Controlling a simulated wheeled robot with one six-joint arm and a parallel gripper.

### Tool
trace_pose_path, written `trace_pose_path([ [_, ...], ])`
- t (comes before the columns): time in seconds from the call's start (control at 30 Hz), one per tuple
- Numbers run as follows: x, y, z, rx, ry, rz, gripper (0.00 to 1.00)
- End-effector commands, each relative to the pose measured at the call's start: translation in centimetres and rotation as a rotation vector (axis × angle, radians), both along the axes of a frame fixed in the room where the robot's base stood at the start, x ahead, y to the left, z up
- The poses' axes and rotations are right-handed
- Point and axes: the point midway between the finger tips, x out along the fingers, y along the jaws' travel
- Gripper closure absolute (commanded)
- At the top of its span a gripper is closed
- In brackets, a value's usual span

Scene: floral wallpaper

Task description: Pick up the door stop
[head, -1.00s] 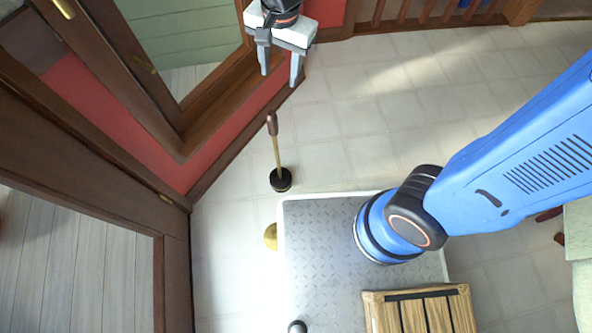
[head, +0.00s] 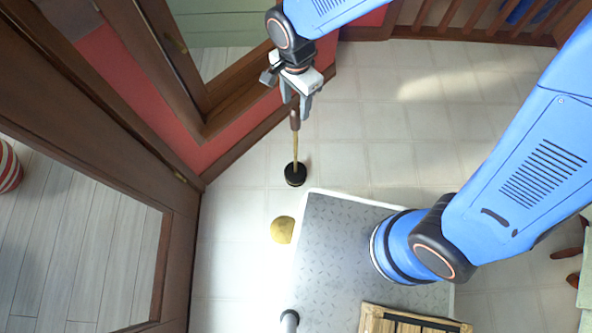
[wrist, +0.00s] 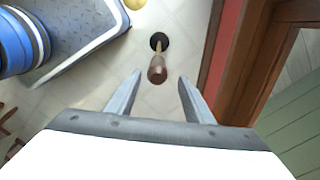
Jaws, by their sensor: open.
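The door stop (head: 295,165) stands upright on the tiled floor beside the red wall and wood trim. It has a round black base, a thin brass rod and a brown handle on top. In the wrist view the door stop's handle (wrist: 157,70) points up toward the camera, near the gap between the fingertips and slightly beyond them. My gripper (head: 296,106) is open, with its fingers around or just above the handle in the head view. My gripper (wrist: 157,80) holds nothing in the wrist view. I cannot tell the exact height gap.
A yellow round object (head: 282,230) lies on the floor near my base. A wood-framed glass door (head: 110,250) stands at left, with a red wall (head: 230,135) and skirting close behind the door stop. Open tiled floor (head: 400,130) lies to the right.

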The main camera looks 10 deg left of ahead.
Motion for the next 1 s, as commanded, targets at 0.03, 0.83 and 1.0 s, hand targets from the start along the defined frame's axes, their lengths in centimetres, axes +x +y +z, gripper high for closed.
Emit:
trace_pose_path([
  [0.03, 0.0, 0.0, -0.9, -0.002, 0.002, 0.0, 0.53],
  [0.83, -0.7, -0.2, -8.8, 0.0, 0.0, 0.001, 0.53],
  [1.0, -0.7, -0.1, -9.0, 0.001, -0.001, 0.001, 0.53],
])
